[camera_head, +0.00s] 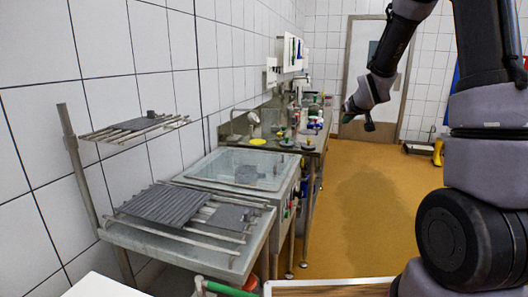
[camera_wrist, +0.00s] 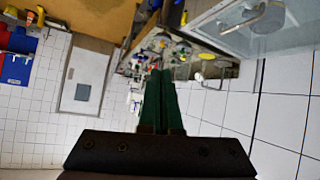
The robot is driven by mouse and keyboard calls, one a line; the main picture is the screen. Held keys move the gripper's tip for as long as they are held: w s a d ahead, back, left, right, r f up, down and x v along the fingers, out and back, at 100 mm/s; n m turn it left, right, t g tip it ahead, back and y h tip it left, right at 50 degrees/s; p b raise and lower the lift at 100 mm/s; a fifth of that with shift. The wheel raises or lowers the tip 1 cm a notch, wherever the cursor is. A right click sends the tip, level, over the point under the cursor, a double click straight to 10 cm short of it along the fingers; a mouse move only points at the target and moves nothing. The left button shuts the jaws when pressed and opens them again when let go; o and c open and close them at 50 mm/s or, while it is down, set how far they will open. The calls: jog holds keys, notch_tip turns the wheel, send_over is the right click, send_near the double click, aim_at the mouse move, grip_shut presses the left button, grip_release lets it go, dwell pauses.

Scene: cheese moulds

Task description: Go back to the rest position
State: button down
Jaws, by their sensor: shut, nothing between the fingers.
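My gripper (camera_head: 366,117) hangs in the air in the head view, at the end of my arm, over the open floor and to the right of the counter. In the wrist view its two green fingers (camera_wrist: 159,100) lie together, shut with nothing between them. It touches nothing. The wrist view looks upside down across the room, with the door, the counter and the sink in it.
A metal table (camera_head: 135,237) with dark ribbed mats stands at the left, beside a sink basin (camera_head: 215,165). A counter (camera_head: 316,141) with several small items runs along the wall. The ochre floor (camera_head: 365,200) is open up to the door (camera_head: 388,100). Yellow boots (camera_head: 438,152) stand at the right.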

jog(key=s+a+r+m+g, duration=0.1)
jog(key=s+r+m, duration=0.1)
jog(key=s+r, duration=0.55)
jog(key=s+r+m+g, duration=0.15)
jog(key=s+r, duration=0.25)
jog(key=s, duration=0.7)
jog(key=s+a+m+g+y, duration=0.1)
jog(key=s+a, duration=0.1)
jog(key=s, duration=0.7)
jog(key=s+a+r+m+y, duration=0.1)
jog(key=s+a, duration=0.1)
jog(key=s, duration=0.6)
jog(key=shift+s+r+g, duration=0.15)
jog(key=shift+s+g, duration=0.2)
